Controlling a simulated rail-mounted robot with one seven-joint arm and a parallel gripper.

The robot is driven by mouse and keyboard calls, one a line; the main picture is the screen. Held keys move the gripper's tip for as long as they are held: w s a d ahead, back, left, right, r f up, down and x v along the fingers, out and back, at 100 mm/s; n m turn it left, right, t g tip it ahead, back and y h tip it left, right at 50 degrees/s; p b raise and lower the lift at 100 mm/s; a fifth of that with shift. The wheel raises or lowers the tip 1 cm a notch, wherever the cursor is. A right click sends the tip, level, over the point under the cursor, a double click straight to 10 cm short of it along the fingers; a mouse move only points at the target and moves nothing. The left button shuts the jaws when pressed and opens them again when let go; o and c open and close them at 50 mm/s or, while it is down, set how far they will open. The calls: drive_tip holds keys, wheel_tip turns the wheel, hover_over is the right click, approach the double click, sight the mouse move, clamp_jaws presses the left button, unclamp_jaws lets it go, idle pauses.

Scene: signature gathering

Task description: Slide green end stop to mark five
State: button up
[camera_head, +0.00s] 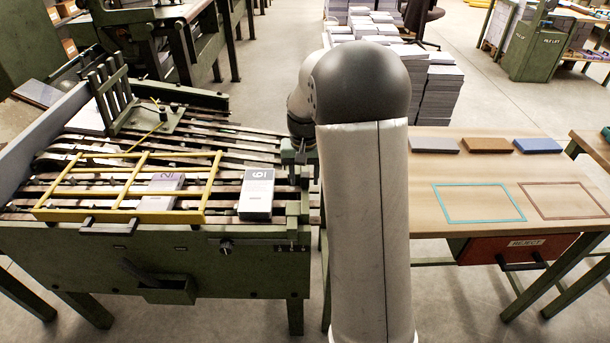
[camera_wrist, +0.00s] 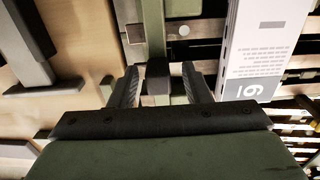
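The green end stop (camera_head: 297,208) appears to be the upright green bar across the right end of the slatted machine bed. In the wrist view a green bar (camera_wrist: 154,28) runs up the middle, with a dark knob or block (camera_wrist: 157,84) at its near end. My gripper (camera_wrist: 161,80) is open, with one black finger on each side of the knob and gaps showing between. I cannot tell whether it touches. In the head view my arm hides most of the gripper. I cannot make out mark five.
A white block with a large underlined numeral (camera_head: 257,190) lies left of the stop, also in the wrist view (camera_wrist: 258,50). A yellow frame (camera_head: 135,213) spans another grey block (camera_head: 162,190). A wooden table (camera_head: 440,165) with outlined areas stands right.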

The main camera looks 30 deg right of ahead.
wheel_tip(320, 180, up, 17)
drive_tip(key=p, duration=0.2)
drive_tip(key=shift+r, duration=0.2)
idle(0.5)
